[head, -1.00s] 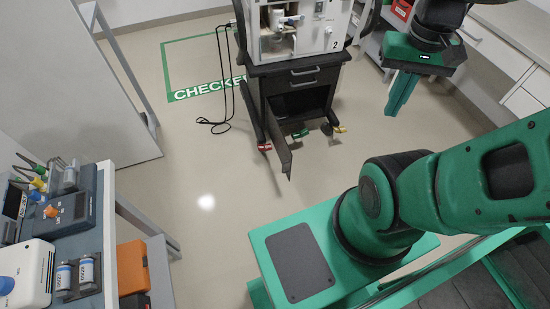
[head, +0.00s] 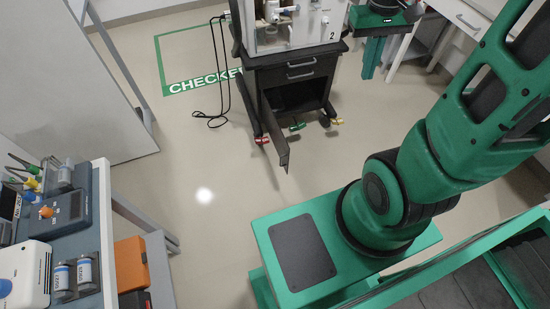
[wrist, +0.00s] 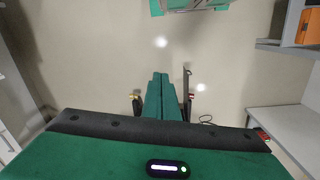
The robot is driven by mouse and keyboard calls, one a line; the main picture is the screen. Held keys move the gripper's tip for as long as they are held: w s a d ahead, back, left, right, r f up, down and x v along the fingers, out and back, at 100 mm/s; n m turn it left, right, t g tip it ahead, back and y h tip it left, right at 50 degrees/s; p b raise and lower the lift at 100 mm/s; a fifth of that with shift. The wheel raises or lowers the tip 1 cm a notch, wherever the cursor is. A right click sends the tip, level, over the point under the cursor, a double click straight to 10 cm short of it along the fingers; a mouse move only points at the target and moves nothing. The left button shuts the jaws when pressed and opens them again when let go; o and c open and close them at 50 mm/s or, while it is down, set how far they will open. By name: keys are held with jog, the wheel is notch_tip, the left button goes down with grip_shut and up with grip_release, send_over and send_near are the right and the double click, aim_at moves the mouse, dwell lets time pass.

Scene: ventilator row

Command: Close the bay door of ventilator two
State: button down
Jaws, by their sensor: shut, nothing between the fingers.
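Ventilator two (head: 300,32), marked "2", is a white unit on a dark wheeled cart (head: 312,70). Below the cart's drawer is an open bay with a dark interior. Its dark bay door (head: 281,146) stands swung out from the left side of the bay, its free edge toward me. My gripper (head: 368,76) is to the right of the cart in the head view, fingers together and empty, apart from the door. The shut green fingers also show in the wrist view (wrist: 160,76), with a thin dark upright edge, probably the door (wrist: 187,80), to their right.
Coloured casters (head: 297,127) stick out at the cart's foot. A black cable (head: 212,118) lies on the floor left of it. A bench with devices (head: 105,230) is at the lower left. A white desk (head: 480,22) is at the upper right. The floor before the door is clear.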

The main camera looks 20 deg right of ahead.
jog(key=w+a+f+n+h, duration=0.1)
jog(key=w+a+f+n, duration=0.35)
jog(key=w+f, duration=0.65)
jog(key=w+a+f+n, duration=0.3)
jog(key=w+a+f, duration=0.2)
jog(key=w+f, duration=0.55)
jog(key=a+f+n, duration=0.2)
jog(key=a+f, duration=0.2)
jog(key=f, duration=0.6)
jog(key=a+f+n, duration=0.2)
jog(key=a+f, duration=0.3)
jog(key=f, duration=0.5)
jog(key=a+f+n, duration=0.2)
jog(key=a+f, duration=0.2)
jog(key=f, duration=0.5)
jog(key=s+d+f, duration=0.3)
jog(key=d+f, duration=0.2)
jog(key=f, duration=0.5)
jog(key=shift+d+g+h, duration=0.2)
jog(key=shift+g+h, duration=0.1)
jog(key=shift+g, duration=0.1)
jog(key=shift+d+n, duration=0.1)
jog(key=shift+n, duration=0.15)
